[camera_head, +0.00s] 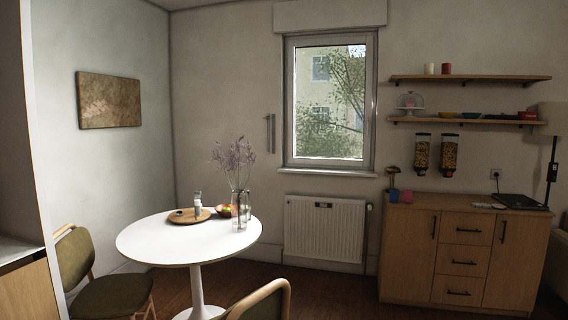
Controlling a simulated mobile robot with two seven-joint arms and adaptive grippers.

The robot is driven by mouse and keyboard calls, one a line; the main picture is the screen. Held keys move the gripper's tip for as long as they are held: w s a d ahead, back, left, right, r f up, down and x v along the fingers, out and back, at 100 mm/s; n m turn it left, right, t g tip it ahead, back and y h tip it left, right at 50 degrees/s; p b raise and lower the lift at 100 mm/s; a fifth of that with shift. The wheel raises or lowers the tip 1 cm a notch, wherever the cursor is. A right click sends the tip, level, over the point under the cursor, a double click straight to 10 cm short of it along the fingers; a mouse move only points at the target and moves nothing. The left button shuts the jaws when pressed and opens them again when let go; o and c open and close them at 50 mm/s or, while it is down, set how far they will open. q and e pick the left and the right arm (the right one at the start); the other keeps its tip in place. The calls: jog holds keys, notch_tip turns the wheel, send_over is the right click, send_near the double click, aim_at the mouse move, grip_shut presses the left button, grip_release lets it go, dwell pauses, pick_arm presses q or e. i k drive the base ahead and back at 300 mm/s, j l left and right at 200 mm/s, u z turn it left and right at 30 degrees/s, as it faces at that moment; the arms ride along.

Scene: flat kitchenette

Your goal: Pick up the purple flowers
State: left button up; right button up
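The purple flowers (234,157) stand upright in a clear glass vase (240,207) on the round white table (160,245). The vase is near the table's back right edge. A bowl with red and yellow contents (225,210) sits close beside it on the left. Neither of my grippers shows in the head view, and the flowers stand some distance away across the room.
A wooden tray (178,217) with a small grey-white bottle (198,204) is left of the vase. Chairs stand at the table's left (105,294) and front (262,303). A wooden cabinet (462,255) is at right. Dark floor lies open between table and cabinet.

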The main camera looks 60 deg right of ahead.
aim_at(233, 157)
jog(key=z, duration=1.7)
jog(key=i+l+z, duration=0.55)
jog(key=i+l, duration=0.15)
jog(key=i+l+z, duration=0.2)
jog(key=i, duration=0.35)
jog(key=i+l+z, duration=0.25)
jog(key=i, duration=0.3)
jog(key=i+z, duration=0.2)
jog(key=i, duration=0.35)
jog(key=i+u, duration=0.25)
jog(key=i, duration=0.3)
jog(key=i+l+u, duration=0.1)
jog(key=i+u, duration=0.15)
jog(key=i, duration=0.25)
jog(key=i+l+u, duration=0.25)
jog(key=i, duration=0.3)
